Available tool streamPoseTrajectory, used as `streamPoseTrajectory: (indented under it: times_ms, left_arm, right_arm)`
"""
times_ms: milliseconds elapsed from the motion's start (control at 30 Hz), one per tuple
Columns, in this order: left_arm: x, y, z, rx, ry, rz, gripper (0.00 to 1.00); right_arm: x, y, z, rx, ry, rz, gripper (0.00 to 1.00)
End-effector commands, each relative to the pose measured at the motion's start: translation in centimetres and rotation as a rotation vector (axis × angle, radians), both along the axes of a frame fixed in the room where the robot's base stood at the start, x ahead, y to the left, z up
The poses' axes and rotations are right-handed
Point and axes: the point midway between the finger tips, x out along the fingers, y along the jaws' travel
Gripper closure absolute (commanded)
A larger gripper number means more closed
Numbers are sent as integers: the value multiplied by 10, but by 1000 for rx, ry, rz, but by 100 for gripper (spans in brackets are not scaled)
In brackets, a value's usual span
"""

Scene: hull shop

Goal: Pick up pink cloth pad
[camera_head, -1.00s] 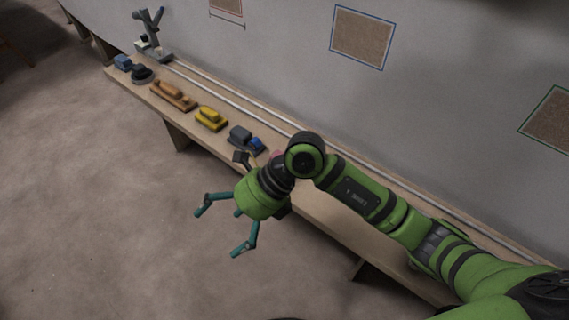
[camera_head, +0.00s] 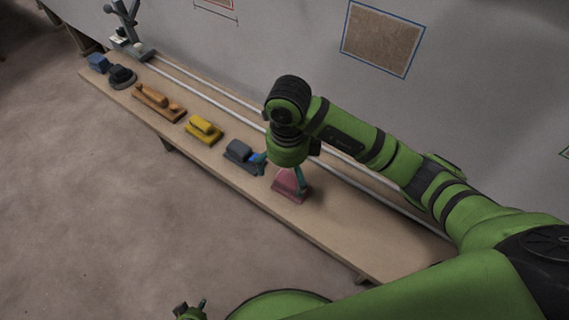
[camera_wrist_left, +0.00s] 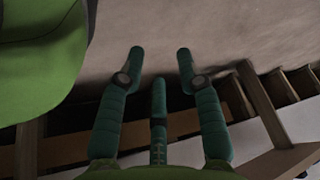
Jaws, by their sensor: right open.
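The pink cloth pad (camera_head: 290,189) sits on the wooden bench in the head view, at the right end of a row of objects. My right gripper (camera_head: 279,172) is open and points down at the pad, one finger over it and another to its left beside the grey block. Whether the fingers touch the pad I cannot tell. My left gripper (camera_wrist_left: 161,62) shows in the left wrist view with its fingers spread apart and nothing between them.
Along the bench (camera_head: 335,222) stand a grey block (camera_head: 240,151), a yellow block (camera_head: 203,129), an orange block (camera_head: 158,100) and a dark round piece (camera_head: 122,77). Pale rails (camera_head: 205,87) run along its back by the wall. The bench right of the pad is clear.

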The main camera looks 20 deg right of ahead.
Motion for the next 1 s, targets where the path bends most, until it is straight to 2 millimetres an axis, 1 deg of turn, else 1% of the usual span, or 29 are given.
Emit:
streamPoseTrajectory:
  times_ms: [267, 300, 400, 467, 567, 700, 800, 833, 867, 900, 933, 967, 1000]
  left_arm:
    - [-41, 3, -12, 6, 67, 1, 65]
    - [-46, 3, -14, 6, 76, 1, 65]
    - [-53, 4, -16, 8, 85, 1, 65]
    - [-52, 3, -16, 7, 84, 1, 65]
    - [-43, 3, -14, 6, 68, 1, 65]
    - [-24, 1, -9, 1, 35, -1, 65]
    - [-19, 0, -7, 1, 27, -2, 65]
    - [-19, 0, -7, 1, 27, -2, 65]
    - [-19, 0, -7, 1, 27, -2, 65]
    - [-20, 0, -7, 1, 28, -2, 65]
    - [-20, 0, -8, 2, 30, -2, 65]
    - [-21, 1, -8, 2, 31, -2, 65]
    - [-22, 1, -8, 2, 32, -2, 65]
  right_arm:
    - [0, -1, -30, 2, 6, -2, 0]
    - [1, -2, -36, 0, 7, -1, 0]
    - [3, -4, -52, 1, 6, -2, 0]
    - [3, -4, -60, 1, 5, -1, 0]
    - [3, -4, -68, 0, 3, 0, 0]
    - [4, -4, -70, 1, 1, 1, 0]
    - [4, -4, -70, 1, 1, 1, 0]
    - [4, -4, -70, 1, 1, 1, 4]
    - [4, -4, -70, 1, 1, 1, 16]
    - [4, -4, -70, 1, 1, 1, 32]
    - [4, -4, -69, 1, 1, 1, 44]
    - [4, -4, -70, 1, 1, 1, 53]
    - [4, -4, -70, -1, 1, 1, 54]
